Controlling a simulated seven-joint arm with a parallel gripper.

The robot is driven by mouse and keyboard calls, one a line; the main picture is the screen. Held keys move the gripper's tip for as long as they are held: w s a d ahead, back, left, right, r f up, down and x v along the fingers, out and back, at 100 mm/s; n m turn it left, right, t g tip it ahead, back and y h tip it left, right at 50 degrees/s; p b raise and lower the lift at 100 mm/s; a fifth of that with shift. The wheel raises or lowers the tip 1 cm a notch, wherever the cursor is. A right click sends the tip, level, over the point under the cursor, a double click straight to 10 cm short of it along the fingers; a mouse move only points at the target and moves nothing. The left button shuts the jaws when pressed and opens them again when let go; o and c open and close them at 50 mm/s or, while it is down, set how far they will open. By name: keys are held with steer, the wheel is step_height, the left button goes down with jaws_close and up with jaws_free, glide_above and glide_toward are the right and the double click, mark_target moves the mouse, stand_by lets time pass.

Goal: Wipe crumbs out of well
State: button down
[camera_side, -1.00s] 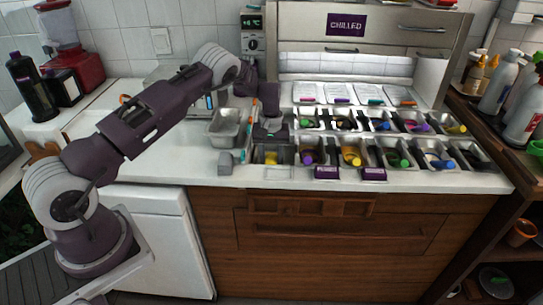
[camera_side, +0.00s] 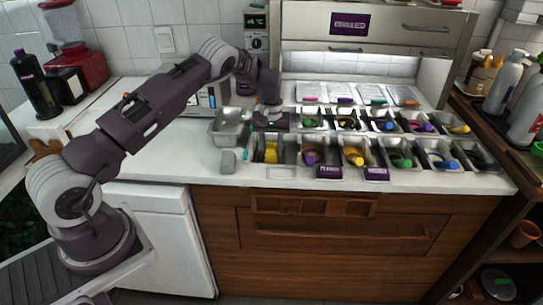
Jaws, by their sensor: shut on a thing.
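My gripper (camera_side: 270,134) points down at the left end of the topping rail. It is shut, and a small yellow thing (camera_side: 271,152) shows just under it, in the front-left well (camera_side: 285,158). The yellow thing appears to be what the fingers hold, but the contact is too small to see clearly. The well is a metal compartment at the left end of the front row. Crumbs cannot be made out at this size. My gripper hides part of the rail behind the well.
Several topping wells with coloured handles (camera_side: 353,157) stand right of my gripper. An empty-looking metal pan (camera_side: 230,127) and a small grey block (camera_side: 228,161) are just left. Spray bottles (camera_side: 500,85) stand at far right. The counter at left has free room.

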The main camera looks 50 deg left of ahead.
step_height(320, 180, up, 10)
steer(key=shift+f, duration=0.1)
stand_by(0.4)
steer(key=s+d+r+m, duration=0.4)
steer(key=s+d, duration=0.2)
steer(key=s, duration=0.1)
steer(key=s+d+r+m, duration=0.4)
steer(key=s+d+m, duration=0.1)
steer(key=s+d, duration=0.2)
steer(key=shift+d+r, duration=0.25)
steer(key=shift+d, duration=0.05)
